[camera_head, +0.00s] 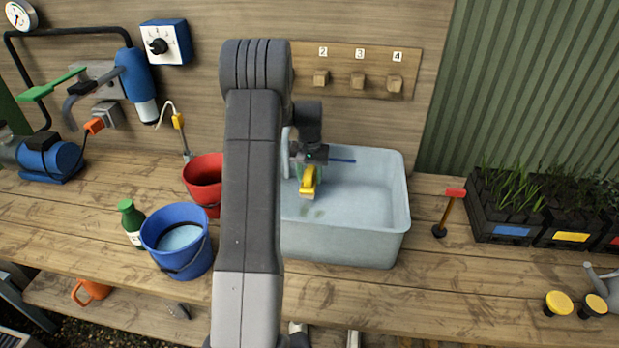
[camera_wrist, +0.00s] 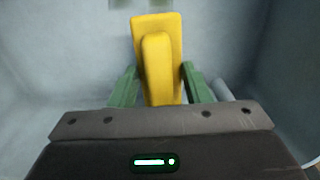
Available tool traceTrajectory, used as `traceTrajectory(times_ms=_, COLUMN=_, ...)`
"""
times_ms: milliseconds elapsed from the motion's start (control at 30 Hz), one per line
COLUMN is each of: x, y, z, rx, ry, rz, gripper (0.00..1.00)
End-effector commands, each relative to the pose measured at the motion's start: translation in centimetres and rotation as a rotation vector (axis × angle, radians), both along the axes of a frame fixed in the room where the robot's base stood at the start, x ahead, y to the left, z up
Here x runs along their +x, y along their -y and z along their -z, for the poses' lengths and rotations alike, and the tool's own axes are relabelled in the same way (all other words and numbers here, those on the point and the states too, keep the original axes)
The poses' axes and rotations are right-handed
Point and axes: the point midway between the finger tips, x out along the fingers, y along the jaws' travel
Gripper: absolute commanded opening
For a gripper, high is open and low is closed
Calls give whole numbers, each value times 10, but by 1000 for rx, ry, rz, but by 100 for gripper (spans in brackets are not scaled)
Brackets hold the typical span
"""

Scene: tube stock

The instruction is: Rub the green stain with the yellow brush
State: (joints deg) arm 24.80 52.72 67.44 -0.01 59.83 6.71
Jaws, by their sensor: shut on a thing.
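The yellow brush (camera_head: 307,183) is held in my gripper (camera_head: 310,167) inside the pale blue-grey tub (camera_head: 345,244). In the wrist view the yellow brush (camera_wrist: 157,35) stands between the two green fingers of my gripper (camera_wrist: 160,78), which are shut on its handle. Whether the brush touches the surface I cannot tell. Dull greenish patches show at the top edge of the wrist view. My arm hides the tub's left part.
The tub walls stand close around my gripper. A red bucket (camera_head: 203,172), a blue bucket (camera_head: 190,262) and a green bottle (camera_head: 131,224) stand left on the wooden bench (camera_head: 450,295). A red-topped tool (camera_head: 447,208) and black planters (camera_head: 485,235) stand right. Numbered wooden pegs (camera_head: 358,82) are behind.

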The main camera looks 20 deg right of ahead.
Motion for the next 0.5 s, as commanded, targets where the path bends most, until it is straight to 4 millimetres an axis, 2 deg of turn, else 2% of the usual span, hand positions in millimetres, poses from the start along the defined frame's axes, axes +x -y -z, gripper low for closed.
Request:
traceTrajectory(times_ms=33, x=0, y=0, z=-9, rx=-1, ry=1, rz=0, gripper=25)
traceTrajectory(times_ms=200, x=0, y=0, z=-23, rx=-1, ry=1, rz=0, gripper=25)
traceTrajectory(times_ms=500, x=0, y=0, z=-23, rx=-1, ry=1, rz=0, gripper=25)
